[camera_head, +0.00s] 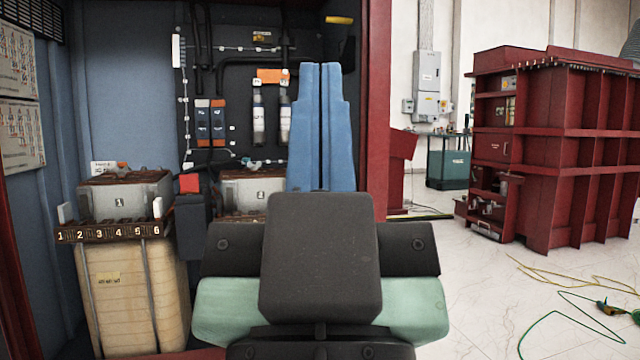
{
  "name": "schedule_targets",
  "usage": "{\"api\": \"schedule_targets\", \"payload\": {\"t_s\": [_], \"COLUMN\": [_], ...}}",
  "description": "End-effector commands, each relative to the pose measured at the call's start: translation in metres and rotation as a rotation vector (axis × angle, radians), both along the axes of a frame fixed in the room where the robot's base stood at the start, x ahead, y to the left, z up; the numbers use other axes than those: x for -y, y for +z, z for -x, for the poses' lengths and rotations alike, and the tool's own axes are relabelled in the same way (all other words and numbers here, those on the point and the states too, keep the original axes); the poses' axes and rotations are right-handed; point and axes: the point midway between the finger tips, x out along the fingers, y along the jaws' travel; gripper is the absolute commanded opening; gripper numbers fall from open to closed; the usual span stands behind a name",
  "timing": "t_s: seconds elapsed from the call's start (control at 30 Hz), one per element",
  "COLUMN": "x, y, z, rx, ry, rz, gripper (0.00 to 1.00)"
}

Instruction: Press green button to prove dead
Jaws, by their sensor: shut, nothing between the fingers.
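My gripper (321,80) is in the middle of the camera_head view, its two long blue fingers pointing up and pressed together with nothing between them. It stands in front of the open cabinet (379,110), overlapping its dark back panel (230,80). I cannot make out a green button; part of the panel and the lower cabinet are hidden behind my gripper. Two pale cylindrical devices (258,118) hang on the panel just left of the fingers, under an orange label (272,75). A black box with a red face (189,183) stands lower left.
A cream coil block with a numbered terminal strip (115,231) fills the cabinet's lower left. A grey block (250,190) sits behind my gripper. Outside, a red ribbed tank (585,150) stands at right, with yellow and green cables (560,318) on the pale floor.

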Motion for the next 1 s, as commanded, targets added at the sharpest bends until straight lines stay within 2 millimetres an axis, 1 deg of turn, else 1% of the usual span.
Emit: {"api": "schedule_targets", "payload": {"t_s": [0.77, 0.87, 0.97, 1.0], "x": [0.000, 0.000, 0.000, 0.000], "y": [0.001, 0.009, 0.025, 0.033], "z": [0.000, 0.000, 0.000, 0.000], "rx": [0.000, 0.000, 0.000, 0.000], "ry": [0.000, 0.000, 0.000, 0.000], "rz": [0.000, 0.000, 0.000, 0.000], "gripper": [0.00, 0.00, 0.00, 0.00]}}
